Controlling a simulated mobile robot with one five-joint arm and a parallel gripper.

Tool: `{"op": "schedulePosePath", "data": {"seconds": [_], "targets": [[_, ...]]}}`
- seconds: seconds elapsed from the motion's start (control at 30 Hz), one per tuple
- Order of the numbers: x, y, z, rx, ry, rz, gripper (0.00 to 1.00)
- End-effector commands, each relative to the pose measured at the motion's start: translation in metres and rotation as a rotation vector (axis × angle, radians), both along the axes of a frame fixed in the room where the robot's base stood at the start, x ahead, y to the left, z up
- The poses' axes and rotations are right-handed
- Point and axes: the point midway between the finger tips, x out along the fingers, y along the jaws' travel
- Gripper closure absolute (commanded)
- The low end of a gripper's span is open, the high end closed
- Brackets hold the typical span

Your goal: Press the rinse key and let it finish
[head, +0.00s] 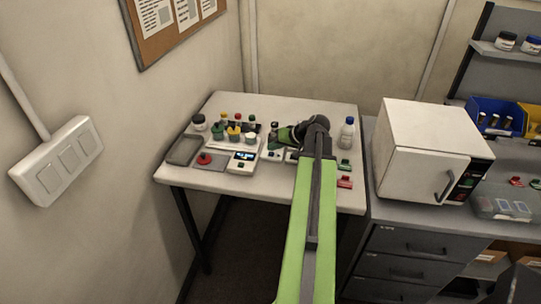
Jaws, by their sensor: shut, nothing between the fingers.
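My arm reaches from the bottom of the head view over the white table (215,118). My gripper (274,141) is at its far end, turned to the left and shut, with nothing seen in it. It is over or beside a small pale device (272,154) at the table's middle; whether it touches is too small to tell. A white device with a lit blue display (243,158) stands just left of it. The rinse key cannot be made out, and my arm hides part of the table around the gripper.
A grey tray (184,150) and a red round object (204,158) lie at the table's left. Several capped bottles stand behind the devices. A white oven-like box (421,143) is further right.

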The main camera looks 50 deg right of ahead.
Motion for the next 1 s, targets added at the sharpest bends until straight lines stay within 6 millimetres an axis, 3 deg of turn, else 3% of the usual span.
{"op": "schedulePosePath", "data": {"seconds": [1.0], "targets": [[0.0027, 0.0007, -0.0085, 0.0, -0.001, 0.001, 1.0]]}}
